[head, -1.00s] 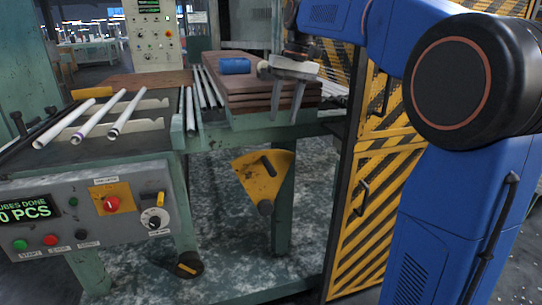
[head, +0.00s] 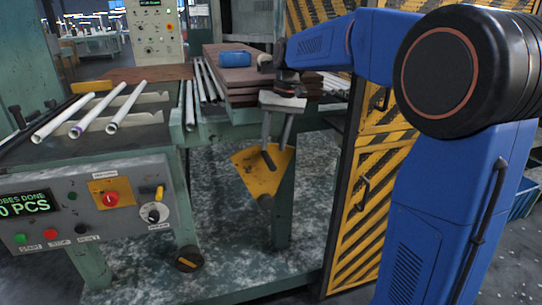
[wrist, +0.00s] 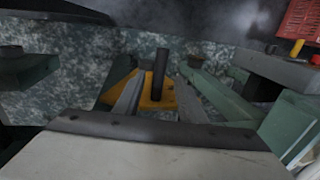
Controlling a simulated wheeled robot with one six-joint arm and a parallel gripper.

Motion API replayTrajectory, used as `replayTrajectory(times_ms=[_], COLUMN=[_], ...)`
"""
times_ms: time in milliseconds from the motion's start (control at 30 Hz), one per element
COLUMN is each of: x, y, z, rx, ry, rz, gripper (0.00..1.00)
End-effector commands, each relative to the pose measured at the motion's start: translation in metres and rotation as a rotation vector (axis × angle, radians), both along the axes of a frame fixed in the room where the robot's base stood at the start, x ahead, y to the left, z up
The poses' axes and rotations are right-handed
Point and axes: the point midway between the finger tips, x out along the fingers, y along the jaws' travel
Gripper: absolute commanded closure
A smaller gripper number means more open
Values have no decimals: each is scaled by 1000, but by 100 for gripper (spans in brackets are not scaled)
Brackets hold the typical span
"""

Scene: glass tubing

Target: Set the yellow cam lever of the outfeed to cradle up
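In the wrist view the plate (wrist: 157,98) lies ahead, and the black handle (wrist: 160,72) points up between my fingers. My gripper (head: 277,145) is open, its two fingers pointing down at the plate's upper part. In the wrist view my gripper (wrist: 158,97) shows a wide gap between the fingers. I cannot tell whether a finger touches the handle.
Glass tubes (head: 98,108) lie on the table at left, above a control panel (head: 90,208) with buttons. Brown boards and a blue roll (head: 234,59) sit above the plate. A yellow-black striped guard (head: 368,185) stands close at right. A round black knob (head: 187,258) is low down.

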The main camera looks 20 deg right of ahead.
Motion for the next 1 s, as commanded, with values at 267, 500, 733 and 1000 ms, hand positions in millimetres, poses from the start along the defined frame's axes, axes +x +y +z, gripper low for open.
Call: replayTrajectory(times_ms=[267,500,733,1000], x=[0,0,0,0], y=[7,10,10,10], z=[-38,-50,-50,-50], rx=[0,0,0,0], ry=[1,0,0,0], rz=[0,0,0,0], gripper=[63,63,63,100])
